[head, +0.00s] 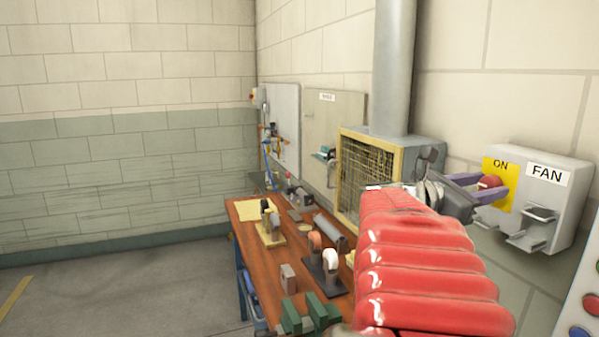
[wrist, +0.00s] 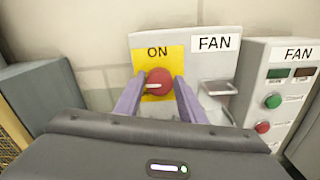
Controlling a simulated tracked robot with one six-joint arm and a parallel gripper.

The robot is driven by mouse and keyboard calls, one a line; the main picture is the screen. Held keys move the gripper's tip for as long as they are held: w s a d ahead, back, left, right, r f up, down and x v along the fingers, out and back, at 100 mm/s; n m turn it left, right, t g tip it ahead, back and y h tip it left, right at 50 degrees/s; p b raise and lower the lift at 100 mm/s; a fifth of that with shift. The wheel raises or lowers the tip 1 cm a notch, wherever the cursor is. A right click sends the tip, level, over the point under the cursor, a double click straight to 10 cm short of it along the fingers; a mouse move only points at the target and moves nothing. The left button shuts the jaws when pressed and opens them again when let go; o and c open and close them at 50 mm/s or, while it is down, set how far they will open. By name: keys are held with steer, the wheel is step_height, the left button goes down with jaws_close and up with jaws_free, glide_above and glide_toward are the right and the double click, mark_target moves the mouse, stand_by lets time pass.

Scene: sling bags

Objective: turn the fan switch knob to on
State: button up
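The fan switch is a grey wall box (head: 560,196) with a "FAN" label and a yellow plate (wrist: 174,56) marked "ON" at its top. The red round knob (wrist: 158,83) sits on the yellow plate. Its white pointer mark lies about level, towards the left, not up at "ON". My gripper (head: 489,188) reaches the box from the left in the head view. In the wrist view its two purple fingers (wrist: 159,92) stand spread on either side of the knob, very close to its edges. I cannot tell whether they touch it.
A grey bracket (wrist: 218,88) juts out right of the knob. Another fan panel with green and red buttons (wrist: 272,101) stands farther right. A yellow-framed cage (head: 368,170) and a workbench (head: 262,284) with tools lie to the left.

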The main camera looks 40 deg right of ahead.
steer(key=c, duration=0.6)
steer(key=shift+c, duration=0.2)
steer(key=shift+m, duration=0.5)
steer(key=m, duration=0.3)
steer(key=shift+s+f+m, duration=0.1)
steer(key=shift+m, duration=0.2)
steer(key=m, duration=0.3)
steer(key=shift+m, duration=0.3)
steer(key=m, duration=0.9)
steer(key=shift+s+f+m, duration=0.1)
steer(key=shift+f+m, duration=0.2)
steer(key=shift+m, duration=0.1)
